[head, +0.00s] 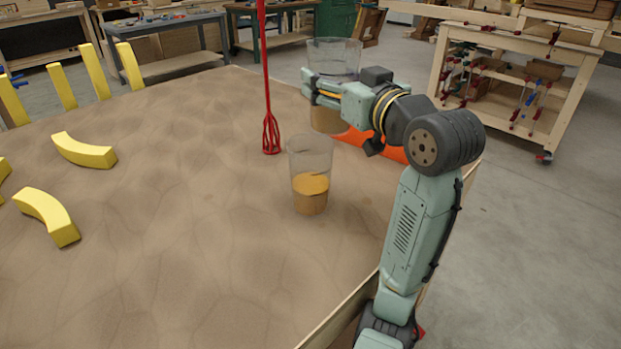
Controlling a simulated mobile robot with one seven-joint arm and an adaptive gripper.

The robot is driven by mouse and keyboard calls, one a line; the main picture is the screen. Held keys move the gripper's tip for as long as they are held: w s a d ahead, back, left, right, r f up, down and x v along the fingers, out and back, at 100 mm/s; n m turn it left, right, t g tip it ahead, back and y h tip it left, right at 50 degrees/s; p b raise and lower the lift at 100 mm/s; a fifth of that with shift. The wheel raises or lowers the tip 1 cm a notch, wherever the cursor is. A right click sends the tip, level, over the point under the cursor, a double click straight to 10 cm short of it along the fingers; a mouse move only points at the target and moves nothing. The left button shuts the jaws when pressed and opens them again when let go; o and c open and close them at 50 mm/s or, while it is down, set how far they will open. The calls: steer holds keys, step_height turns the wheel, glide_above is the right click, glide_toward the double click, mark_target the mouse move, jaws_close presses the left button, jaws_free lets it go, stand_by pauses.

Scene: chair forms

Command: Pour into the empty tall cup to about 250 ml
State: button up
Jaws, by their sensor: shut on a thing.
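A clear tall cup (311,160) stands upright on the table, with orange-yellow contents filling roughly its lower half. My gripper (314,89) is shut around the middle of a second clear cup (334,57), behind and slightly right of the standing one. The held cup looks about upright, with brownish contents showing below the fingers. The fingers hide its middle. I cannot tell how far its base is above the table. No stream shows between the two cups.
A red whisk-like mixer (270,132) stands upright left of the cups. An orange object (376,143) lies behind my arm, partly hidden. Several yellow curved pieces (84,151) are at the table's left. The table (180,240) is clear in front.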

steer(key=shift+r, duration=0.2)
step_height(320, 180, up, 2)
steer(key=shift+r+p, duration=0.15)
steer(key=shift+p, duration=0.9)
steer(key=shift+s+d+r, duration=0.1)
steer(key=shift+s+r, duration=0.05)
steer(key=shift+r, duration=1.2)
